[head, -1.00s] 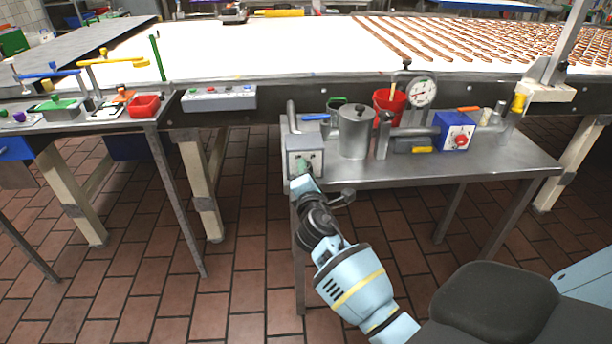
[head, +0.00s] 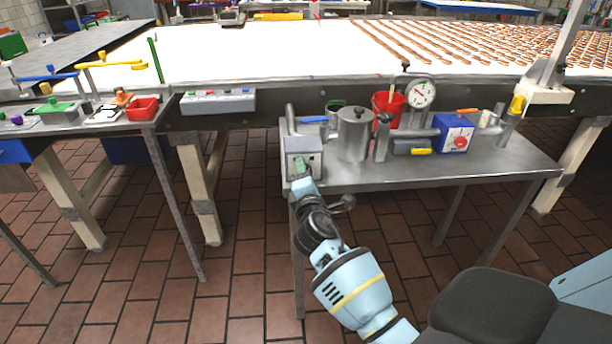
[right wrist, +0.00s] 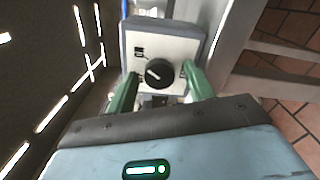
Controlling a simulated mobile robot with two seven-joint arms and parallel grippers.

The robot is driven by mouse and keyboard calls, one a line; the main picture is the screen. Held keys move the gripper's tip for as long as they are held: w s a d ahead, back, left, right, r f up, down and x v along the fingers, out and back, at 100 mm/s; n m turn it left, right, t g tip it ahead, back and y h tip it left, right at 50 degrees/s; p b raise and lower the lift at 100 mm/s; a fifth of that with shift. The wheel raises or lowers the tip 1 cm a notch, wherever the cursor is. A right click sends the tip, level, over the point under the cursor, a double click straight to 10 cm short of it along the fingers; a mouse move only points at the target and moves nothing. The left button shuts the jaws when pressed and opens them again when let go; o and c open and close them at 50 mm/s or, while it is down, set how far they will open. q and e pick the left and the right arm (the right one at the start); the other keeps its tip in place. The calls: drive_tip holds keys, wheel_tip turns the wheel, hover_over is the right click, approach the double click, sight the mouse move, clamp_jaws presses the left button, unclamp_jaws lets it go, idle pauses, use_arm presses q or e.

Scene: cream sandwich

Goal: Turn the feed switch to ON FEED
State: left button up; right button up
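The feed switch is a grey box (head: 304,145) with a pale front plate, at the left end of the steel side table. In the right wrist view its black round knob (right wrist: 159,72) sits in the middle of the plate, with a light pointer mark slanting to the upper left. Small markings on the plate are too small to read. My right gripper (right wrist: 158,80) is open, its green fingers apart on either side of the knob; contact cannot be told. In the head view the right gripper (head: 303,168) is at the box's front and hides the knob. My left gripper is out of view.
A conveyor (head: 270,60) runs behind. Open tiled floor lies in front.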

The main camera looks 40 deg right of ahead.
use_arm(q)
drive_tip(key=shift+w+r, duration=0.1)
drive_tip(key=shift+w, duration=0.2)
use_arm(e)
drive_tip(key=v, duration=0.8)
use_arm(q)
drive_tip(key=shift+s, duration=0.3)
use_arm(e)
drive_tip(key=shift+w, duration=0.15)
